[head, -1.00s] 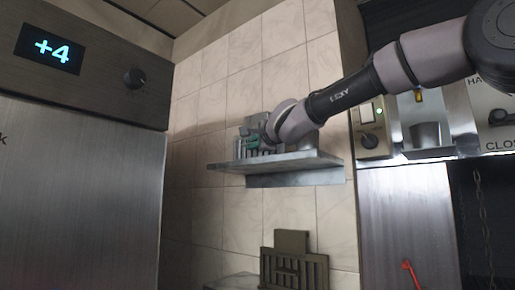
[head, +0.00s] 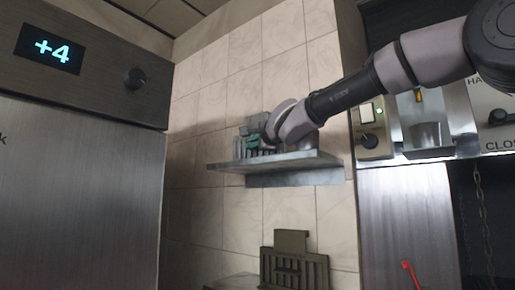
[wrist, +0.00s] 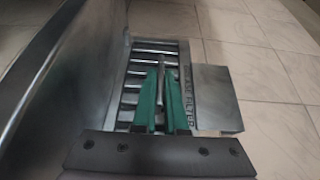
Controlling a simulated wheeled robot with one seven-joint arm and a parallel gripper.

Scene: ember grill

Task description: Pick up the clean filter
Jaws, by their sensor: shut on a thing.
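The clean filter (head: 243,151) is a grey metal slatted panel standing at the left part of the wall shelf (head: 320,160). In the wrist view the filter (wrist: 134,72) shows its slats, a side rail with partly readable lettering, and a plain metal tab on the right. My gripper (head: 254,140) is at the filter. In the wrist view my gripper's green fingers (wrist: 160,88) are shut on a narrow upright bar in the middle of the filter. I cannot tell whether the filter's lower edge touches the shelf.
A second, darker slatted filter (head: 293,262) stands lower down near the wall. A steel cabinet with a "+4" display (head: 52,48) fills the left. At right are a switch panel (head: 372,128), a metal cup (head: 427,135) and a red handle (head: 410,272).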

